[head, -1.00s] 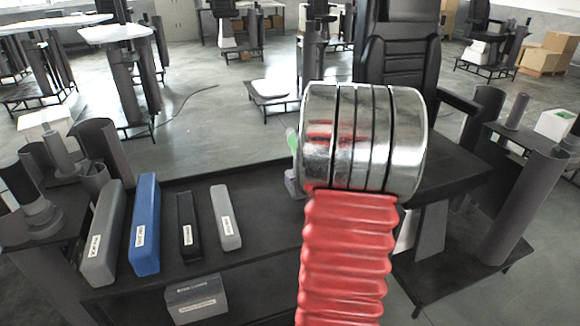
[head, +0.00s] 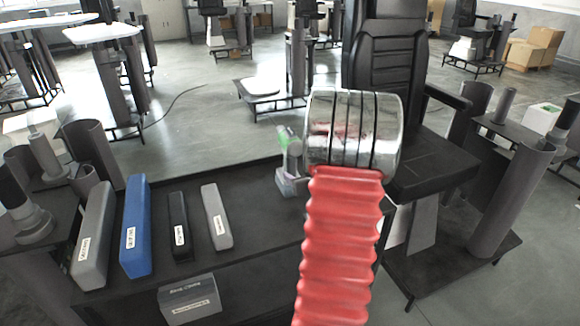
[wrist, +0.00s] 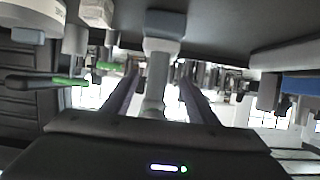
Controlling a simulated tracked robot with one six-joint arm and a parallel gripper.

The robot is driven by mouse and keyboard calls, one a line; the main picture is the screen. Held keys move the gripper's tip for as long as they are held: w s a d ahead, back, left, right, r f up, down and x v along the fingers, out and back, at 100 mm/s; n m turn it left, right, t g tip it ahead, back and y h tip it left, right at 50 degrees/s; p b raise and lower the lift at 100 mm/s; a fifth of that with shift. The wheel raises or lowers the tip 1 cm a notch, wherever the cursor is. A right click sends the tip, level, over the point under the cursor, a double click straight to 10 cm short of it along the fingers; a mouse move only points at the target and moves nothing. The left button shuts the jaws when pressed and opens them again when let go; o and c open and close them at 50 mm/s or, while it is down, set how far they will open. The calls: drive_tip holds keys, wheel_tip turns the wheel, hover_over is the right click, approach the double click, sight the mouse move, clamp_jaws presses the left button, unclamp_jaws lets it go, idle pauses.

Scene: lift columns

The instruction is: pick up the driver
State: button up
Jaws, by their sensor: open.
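The driver (head: 291,162) looks like a small grey upright tool with a green part at its top and a grey block foot. It stands on the dark table (head: 255,195), just left of my red arm with its chrome collar. My gripper is hidden in the head view. In the wrist view, which looks upside down, my gripper (wrist: 157,76) is open, with one dark finger on each side. A grey upright shaft with a block foot, seemingly the driver (wrist: 158,68), shows between the fingers. I cannot tell whether they touch it.
A grey box (head: 93,235), a blue box (head: 135,225), a black box (head: 179,225) and a light grey box (head: 216,217) lie on the table's left. A black chair (head: 385,70) stands behind. In the wrist view, a black and green bar (wrist: 45,82) is at left.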

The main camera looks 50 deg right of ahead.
sight(292, 171)
drive_tip(key=x, duration=0.4)
drive_tip(key=shift+w+d+f, duration=0.1)
drive_tip(key=shift+w+f, duration=0.05)
drive_tip(key=shift+w, duration=0.05)
drive_tip(key=shift+w+d+f, duration=0.1)
drive_tip(key=shift+w+d, duration=0.05)
drive_tip(key=shift+w, duration=0.1)
drive_tip(key=shift+r+x, duration=0.1)
drive_tip(key=shift+x, duration=1.2)
drive_tip(key=shift+r+x, duration=0.15)
drive_tip(key=shift+x, duration=1.15)
drive_tip(key=shift+d, duration=0.15)
clamp_jaws()
drive_tip(key=shift+r, duration=0.2)
